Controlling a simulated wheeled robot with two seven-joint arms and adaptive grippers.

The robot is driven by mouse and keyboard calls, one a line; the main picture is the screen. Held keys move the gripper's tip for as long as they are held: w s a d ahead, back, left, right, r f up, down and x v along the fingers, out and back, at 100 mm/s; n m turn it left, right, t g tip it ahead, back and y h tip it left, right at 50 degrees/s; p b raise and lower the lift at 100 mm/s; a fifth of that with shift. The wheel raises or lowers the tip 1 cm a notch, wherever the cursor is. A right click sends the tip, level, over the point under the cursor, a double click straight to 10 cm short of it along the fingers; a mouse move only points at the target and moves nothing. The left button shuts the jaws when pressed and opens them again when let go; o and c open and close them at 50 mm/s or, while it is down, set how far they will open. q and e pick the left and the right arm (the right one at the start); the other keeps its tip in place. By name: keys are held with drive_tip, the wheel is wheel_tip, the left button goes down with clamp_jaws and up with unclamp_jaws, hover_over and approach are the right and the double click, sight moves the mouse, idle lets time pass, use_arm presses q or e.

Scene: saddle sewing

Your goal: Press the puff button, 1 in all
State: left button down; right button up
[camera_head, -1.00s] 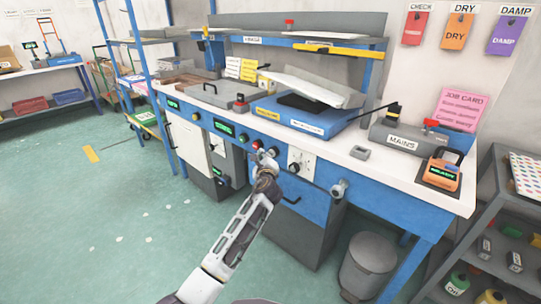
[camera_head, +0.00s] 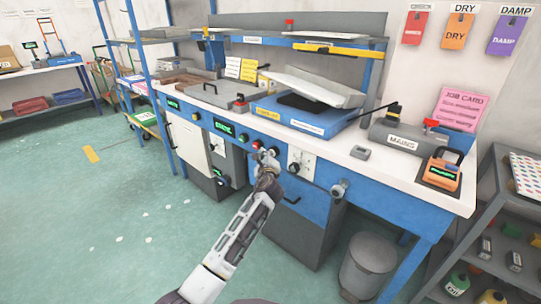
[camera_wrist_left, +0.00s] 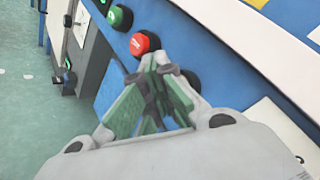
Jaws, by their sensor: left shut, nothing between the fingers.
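My left gripper (camera_head: 263,155) is shut and empty in front of the blue panel on the bench front. Its fingertips also show in the left wrist view (camera_wrist_left: 160,66). A red button (camera_wrist_left: 144,43) sits just beyond the fingertips there, and shows in the head view too (camera_head: 257,144). A green button (camera_wrist_left: 120,17) is farther along the panel. A dark round button (camera_wrist_left: 190,81) is partly hidden behind the fingers. I cannot read which one is marked puff, or tell whether the fingertips touch any button. My right gripper is not in view.
A white dial plate (camera_head: 301,163) and a grey knob (camera_head: 339,189) are right of the gripper. A blue press (camera_head: 306,117) with a raised lid stands on the bench. A grey bin (camera_head: 368,263) is on the floor. Open floor lies to the left.

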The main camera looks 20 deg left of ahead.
use_arm(q)
drive_tip(key=shift+w+d, duration=0.1)
drive_tip(key=shift+w, duration=0.05)
idle(0.4)
idle(0.4)
drive_tip(key=shift+s+a+p, duration=0.2)
drive_tip(key=shift+s+p, duration=0.25)
drive_tip(key=shift+s+a+p, duration=0.2)
drive_tip(key=shift+s+p, duration=0.2)
drive_tip(key=shift+s, duration=0.05)
drive_tip(key=shift+a, duration=0.1)
drive_tip(key=s+p, duration=0.1)
drive_tip(key=s+a+p, duration=0.1)
drive_tip(key=s, duration=0.1)
drive_tip(key=s+a+p, duration=0.1)
drive_tip(key=shift+s, duration=0.25)
idle(0.3)
idle(0.5)
